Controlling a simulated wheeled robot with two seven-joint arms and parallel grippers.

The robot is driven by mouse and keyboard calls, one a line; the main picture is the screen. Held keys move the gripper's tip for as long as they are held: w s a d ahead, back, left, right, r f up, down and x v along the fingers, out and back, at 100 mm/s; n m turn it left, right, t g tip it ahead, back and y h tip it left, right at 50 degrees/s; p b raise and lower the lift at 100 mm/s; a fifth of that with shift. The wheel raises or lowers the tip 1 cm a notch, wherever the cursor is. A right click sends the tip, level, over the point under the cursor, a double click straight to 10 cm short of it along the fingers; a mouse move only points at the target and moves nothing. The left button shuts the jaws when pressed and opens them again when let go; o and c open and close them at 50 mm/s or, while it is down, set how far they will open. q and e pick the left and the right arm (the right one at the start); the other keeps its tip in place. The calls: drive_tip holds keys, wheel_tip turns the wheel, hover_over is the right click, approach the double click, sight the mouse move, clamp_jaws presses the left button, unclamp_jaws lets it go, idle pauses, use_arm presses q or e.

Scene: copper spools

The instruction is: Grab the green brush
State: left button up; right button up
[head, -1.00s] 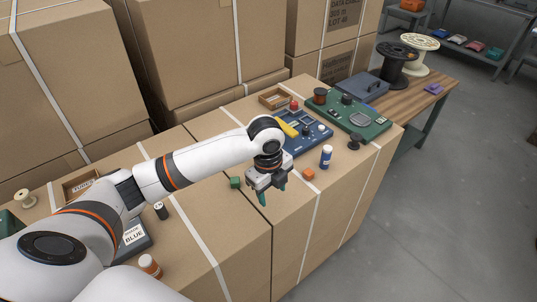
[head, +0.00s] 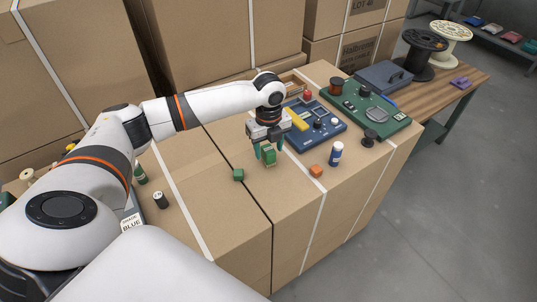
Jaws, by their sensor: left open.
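A small green object (head: 269,155), which looks like the green brush, is on the cardboard box top. Its details are too small to make out. My left gripper (head: 268,152) points down over it, open, with a green-tipped finger on either side of the object. I cannot tell whether the fingers touch it. My right gripper is not in view.
A blue-and-white bottle (head: 336,154), a blue board (head: 325,139) and a green board (head: 389,124) are further right.

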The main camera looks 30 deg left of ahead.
sight(268, 149)
use_arm(q)
drive_tip(key=shift+w+a+f, duration=0.15)
drive_tip(key=shift+f, duration=1.8)
drive_tip(key=c, duration=1.1)
drive_tip(key=shift+o, duration=0.2)
drive_tip(key=shift+r, duration=0.15)
